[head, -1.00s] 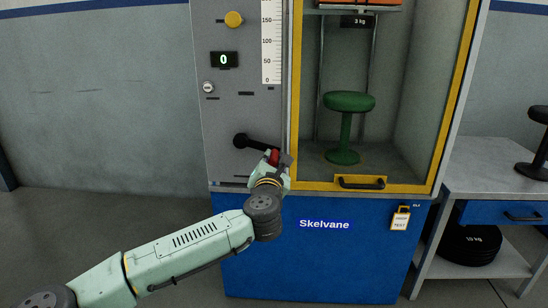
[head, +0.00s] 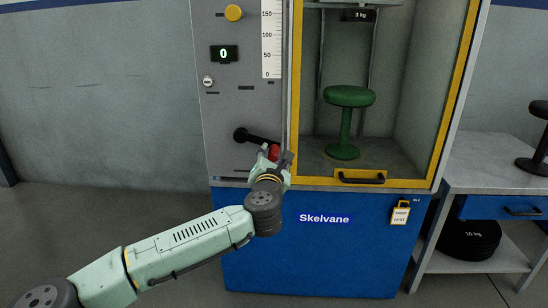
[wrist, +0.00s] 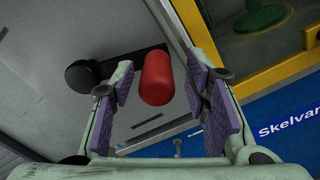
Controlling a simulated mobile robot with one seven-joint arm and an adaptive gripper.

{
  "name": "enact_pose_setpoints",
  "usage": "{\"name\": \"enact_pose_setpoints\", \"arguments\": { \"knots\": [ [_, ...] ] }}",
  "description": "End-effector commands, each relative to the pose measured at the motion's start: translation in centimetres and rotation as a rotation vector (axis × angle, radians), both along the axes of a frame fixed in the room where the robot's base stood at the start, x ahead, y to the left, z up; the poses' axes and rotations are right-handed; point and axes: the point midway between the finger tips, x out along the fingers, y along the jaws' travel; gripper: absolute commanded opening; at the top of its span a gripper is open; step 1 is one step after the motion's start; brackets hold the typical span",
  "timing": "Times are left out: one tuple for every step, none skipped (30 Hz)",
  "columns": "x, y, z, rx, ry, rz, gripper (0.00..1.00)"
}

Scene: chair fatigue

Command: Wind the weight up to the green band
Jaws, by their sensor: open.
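The winding crank has a black arm (head: 257,139) on the grey panel and a red handle (head: 274,152). My gripper (head: 280,160) is at the handle, its fingers partly hiding it. In the wrist view, the red handle (wrist: 157,77) stands between the open fingers with their purple pads (wrist: 215,110), with visible gaps on both sides. The weight is out of view above; a 3 kg label (head: 357,15) hangs at the top of the cabinet. A white scale (head: 271,45) shows marks from 0 to 150. No green band shows. The display (head: 223,53) reads 0.
A green stool (head: 348,98) stands inside the yellow-framed cabinet, above a yellow sill with a black pull (head: 361,178). A yellow knob (head: 233,13) is on the panel. A shop test tag (head: 400,213) hangs at the right. A side bench (head: 500,165) stands to the right.

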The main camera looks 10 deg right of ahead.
Motion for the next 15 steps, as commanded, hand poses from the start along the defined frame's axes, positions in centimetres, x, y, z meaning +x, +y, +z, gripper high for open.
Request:
{"name": "enact_pose_setpoints", "arguments": {
  "knots": [
    [0.0, 0.0, 0.0, 0.000, -0.001, 0.001, 0.42],
    [0.0, 0.1, 0.1, 0.000, -0.001, 0.001, 0.42],
    [-0.1, 0.1, 0.1, -0.001, -0.002, 0.001, 0.42],
    [-0.2, 0.1, 0.1, 0.000, -0.002, 0.001, 0.42],
    [-0.4, 0.2, 0.1, 0.001, -0.002, 0.000, 0.42],
    [-0.9, 0.3, 0.1, 0.000, -0.002, 0.000, 0.42],
    [-1.2, 0.5, 0.1, 0.000, -0.002, 0.001, 0.42],
    [-1.7, 0.7, 0.1, 0.000, -0.002, 0.001, 0.42],
    [-2.3, 0.9, 0.1, 0.001, -0.002, 0.001, 0.42],
    [-2.9, 1.1, 0.1, 0.001, -0.003, 0.000, 0.42],
    [-3.6, 1.3, 0.1, 0.002, -0.003, 0.001, 0.42],
    [-4.4, 1.6, 0.1, 0.002, -0.003, 0.001, 0.42],
    [-5.1, 1.8, 0.1, 0.001, -0.002, 0.000, 0.42],
    [-5.7, 1.9, 0.1, 0.001, -0.003, 0.000, 0.42],
    [-6.5, 2.2, 0.1, 0.001, -0.002, 0.000, 0.42]
  ]
}}
